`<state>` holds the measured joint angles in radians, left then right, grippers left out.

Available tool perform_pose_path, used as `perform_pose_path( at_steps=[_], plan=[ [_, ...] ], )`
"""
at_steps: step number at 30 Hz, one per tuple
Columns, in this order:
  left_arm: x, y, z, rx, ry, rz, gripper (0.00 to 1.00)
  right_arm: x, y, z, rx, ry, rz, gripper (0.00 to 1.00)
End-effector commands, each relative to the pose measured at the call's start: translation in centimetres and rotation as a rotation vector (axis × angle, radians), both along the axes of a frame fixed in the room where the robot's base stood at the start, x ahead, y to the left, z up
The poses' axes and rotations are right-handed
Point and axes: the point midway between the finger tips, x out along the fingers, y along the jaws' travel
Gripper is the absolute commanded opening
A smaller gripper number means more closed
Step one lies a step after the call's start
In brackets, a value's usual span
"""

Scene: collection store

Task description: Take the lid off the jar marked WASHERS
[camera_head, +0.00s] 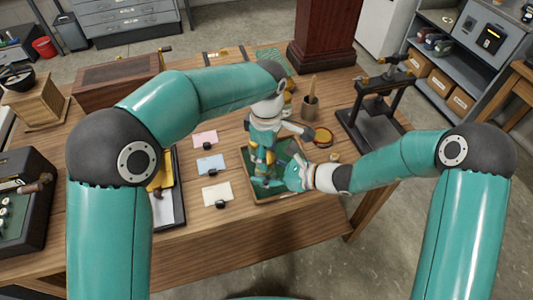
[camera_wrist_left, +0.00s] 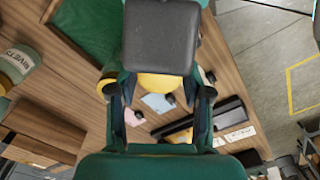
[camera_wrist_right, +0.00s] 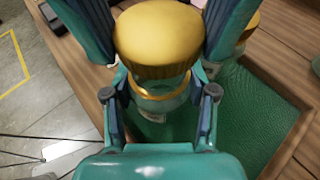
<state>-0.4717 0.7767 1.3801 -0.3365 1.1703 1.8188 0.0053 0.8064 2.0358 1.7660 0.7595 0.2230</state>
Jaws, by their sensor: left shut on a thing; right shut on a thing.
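A gold ribbed lid (camera_wrist_right: 157,38) fills the upper middle of the right wrist view; part of it also shows in the left wrist view (camera_wrist_left: 160,83). My left gripper (camera_head: 262,148) comes down from above and is shut on the lid. Below the lid is a greenish glass jar (camera_wrist_right: 178,110) with a gold band and a pale label, whose word I cannot read. My right gripper (camera_head: 284,172) comes in from the right, lower down, and is shut on the jar. I cannot tell whether lid and jar still touch. The grippers hide most of both in the head view.
A wooden tray (camera_head: 287,197) with a green mat lies under the grippers. A jar marked RIVETS (camera_wrist_left: 18,62) stands outside it. Coloured cards (camera_head: 210,165) lie to the left. A black press (camera_head: 375,110) stands at the right; a brush pot (camera_head: 310,107) stands behind.

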Motion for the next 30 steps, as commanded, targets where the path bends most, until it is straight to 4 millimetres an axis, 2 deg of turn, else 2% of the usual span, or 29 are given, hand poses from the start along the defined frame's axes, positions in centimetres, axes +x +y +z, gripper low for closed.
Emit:
perform_pose_path(
  at_steps=[7, 17, 24, 25, 30],
  plan=[
    [0.0, 0.0, 0.4, 0.000, -0.001, 0.000, 0.08, 0.0, 0.0, 0.0, -0.001, 0.001, -0.001, 0.00],
    [0.0, 0.0, 3.8, 0.000, -0.001, 0.001, 0.08, 0.1, 0.0, 0.0, -0.001, 0.000, -0.002, 0.00],
    [0.0, 0.0, 4.0, 0.000, 0.000, 0.001, 0.08, 0.0, 0.0, 0.0, -0.001, 0.000, -0.002, 0.00],
    [0.0, 0.0, 4.0, 0.000, 0.000, 0.001, 0.08, 0.0, 0.0, 0.0, -0.001, 0.000, -0.002, 0.58],
    [0.0, 0.0, 4.0, 0.000, 0.001, 0.000, 0.08, 0.0, 0.0, 0.0, 0.000, -0.001, -0.002, 0.86]
  ],
)
